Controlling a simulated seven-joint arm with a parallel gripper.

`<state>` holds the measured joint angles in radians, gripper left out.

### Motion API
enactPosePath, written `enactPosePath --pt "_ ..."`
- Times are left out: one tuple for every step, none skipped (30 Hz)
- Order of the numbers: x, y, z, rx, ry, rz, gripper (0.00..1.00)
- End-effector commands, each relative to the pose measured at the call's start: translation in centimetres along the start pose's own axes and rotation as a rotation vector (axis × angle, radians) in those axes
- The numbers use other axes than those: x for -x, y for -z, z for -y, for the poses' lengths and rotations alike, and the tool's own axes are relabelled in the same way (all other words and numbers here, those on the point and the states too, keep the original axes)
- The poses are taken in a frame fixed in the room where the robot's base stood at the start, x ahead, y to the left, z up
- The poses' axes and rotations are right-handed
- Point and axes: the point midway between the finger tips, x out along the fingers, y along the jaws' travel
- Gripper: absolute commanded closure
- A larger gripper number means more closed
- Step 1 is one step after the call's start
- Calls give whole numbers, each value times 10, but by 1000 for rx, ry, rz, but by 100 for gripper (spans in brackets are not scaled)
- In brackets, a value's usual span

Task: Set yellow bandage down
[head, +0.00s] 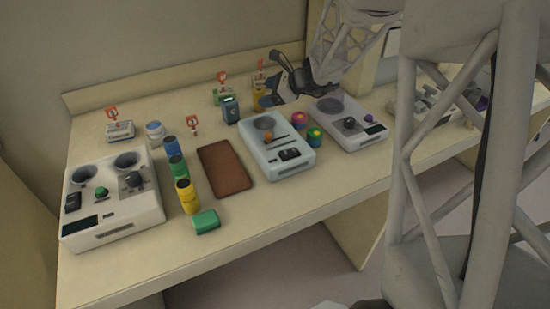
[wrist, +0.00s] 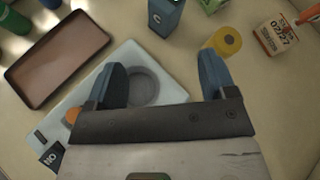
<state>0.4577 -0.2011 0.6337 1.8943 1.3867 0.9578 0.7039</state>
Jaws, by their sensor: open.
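A yellow bandage roll (head: 259,98) stands at the back of the table, left of my gripper (head: 275,82).
A brown tray (head: 226,168) lies mid-table beside a light-blue console (head: 277,150). A blue box (head: 231,110) and a red-marked card holder (wrist: 278,38) stand near the yellow roll. White consoles stand left (head: 112,205) and right (head: 347,122). Bare tabletop shows along the front.

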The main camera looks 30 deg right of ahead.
Motion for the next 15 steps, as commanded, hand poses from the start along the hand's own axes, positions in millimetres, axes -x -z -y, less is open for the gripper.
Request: enactPosePath --pt "2 -19 -21 89 -44 -21 22" --pt "4 -28 -33 144 -73 -36 22" --pt "7 -39 -50 222 -111 -55 22" --pt "10 -46 -64 281 -141 -70 22" --pt "13 -54 -76 340 -170 -84 22" --pt "17 -62 -94 419 -209 -103 22" --pt "21 -69 -107 480 -238 -116 22" --pt "25 -74 -120 539 -267 -129 22" --pt "30 -81 -136 618 -305 -146 22" --pt "35 -85 -149 679 -334 -158 22" --pt "39 -89 -161 739 -363 -171 22" --pt "47 -94 -176 818 -400 -187 22" --pt "51 -96 -189 878 -430 -198 22" --pt "57 -99 -200 938 -457 -210 22" --pt "65 -102 -214 1018 -495 -225 22"
